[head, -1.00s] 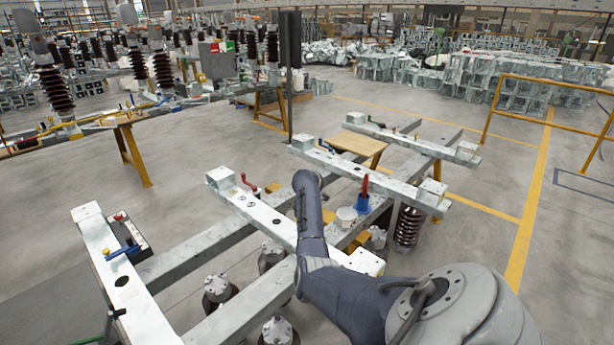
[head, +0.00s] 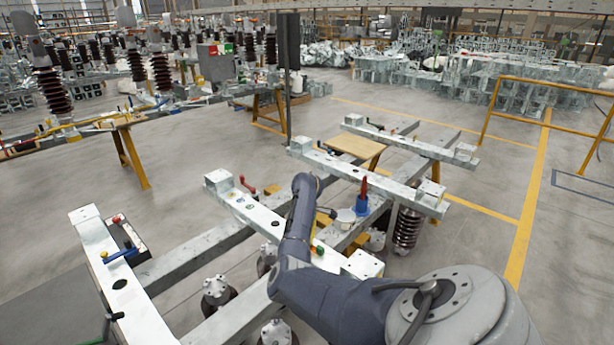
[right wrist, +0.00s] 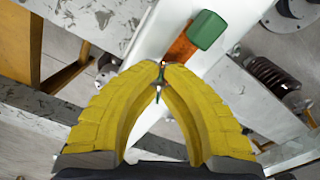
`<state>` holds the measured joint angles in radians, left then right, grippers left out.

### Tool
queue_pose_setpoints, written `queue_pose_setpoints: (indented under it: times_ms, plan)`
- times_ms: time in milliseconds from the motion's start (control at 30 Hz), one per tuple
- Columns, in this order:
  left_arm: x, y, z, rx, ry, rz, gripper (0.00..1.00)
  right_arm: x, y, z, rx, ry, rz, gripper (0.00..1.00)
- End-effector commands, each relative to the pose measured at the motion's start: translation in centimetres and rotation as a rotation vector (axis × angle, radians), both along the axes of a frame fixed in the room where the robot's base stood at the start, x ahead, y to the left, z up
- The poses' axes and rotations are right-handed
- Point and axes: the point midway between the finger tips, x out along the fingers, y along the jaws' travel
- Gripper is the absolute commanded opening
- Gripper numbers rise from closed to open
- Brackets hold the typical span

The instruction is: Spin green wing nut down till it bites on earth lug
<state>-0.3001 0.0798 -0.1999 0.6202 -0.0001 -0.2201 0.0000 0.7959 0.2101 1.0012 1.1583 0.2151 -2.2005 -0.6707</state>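In the right wrist view, the two yellow fingers of my right gripper (right wrist: 162,72) arch together, their tips nearly meeting over a white bar. A small green and metallic piece, apparently the wing nut (right wrist: 158,95), shows between the fingers near the tips. The fingers look closed on it and hide part of it. A copper-coloured strip, apparently the earth lug (right wrist: 181,48), lies just beyond the tips, with a green block (right wrist: 207,30) at its far end. Whether the nut touches the lug is not visible. In the head view, my right arm hides most of this spot. My left gripper is not in view.
The white crossbar (head: 240,203) carries a red handle (head: 247,185). A blue holder with a red tool (head: 362,195) and a white pot (head: 345,216) stand right of my arm.

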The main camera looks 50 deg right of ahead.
Motion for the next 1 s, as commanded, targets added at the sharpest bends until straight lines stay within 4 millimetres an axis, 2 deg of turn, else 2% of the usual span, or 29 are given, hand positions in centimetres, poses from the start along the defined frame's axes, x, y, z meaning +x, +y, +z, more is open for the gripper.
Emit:
queue_pose_setpoints:
  times_ms: [1000]
  plan:
    - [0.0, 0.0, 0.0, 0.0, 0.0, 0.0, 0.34, 0.1, 1.2, -0.1, 0.003, 0.001, -0.964, 0.0]
